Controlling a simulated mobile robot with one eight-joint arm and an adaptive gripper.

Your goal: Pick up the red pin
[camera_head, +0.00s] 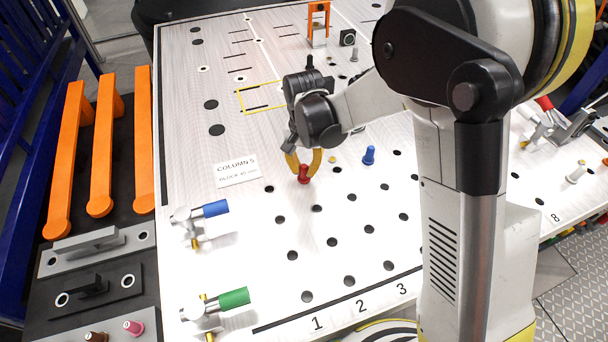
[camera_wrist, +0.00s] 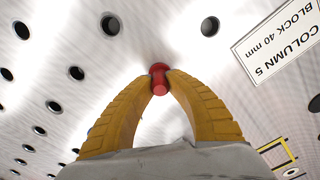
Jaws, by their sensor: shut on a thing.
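The red pin (camera_head: 304,174) is between the yellow fingertips of my gripper (camera_head: 304,166) in the head view, over the white perforated board (camera_head: 240,262). In the wrist view the red pin (camera_wrist: 159,80) shows at the meeting point of the two curved yellow fingers of my gripper (camera_wrist: 160,76). The fingers are shut on it. I cannot tell whether the pin's lower end is in a hole or clear of the board.
A blue pin (camera_head: 369,155) stands to the right of my gripper. A blue-handled clamp (camera_head: 213,209) and a green-handled clamp (camera_head: 232,299) stand at left. A "COLUMN 5" label (camera_head: 238,173) lies nearby. Orange bars (camera_head: 103,150) stand beyond the board's left edge.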

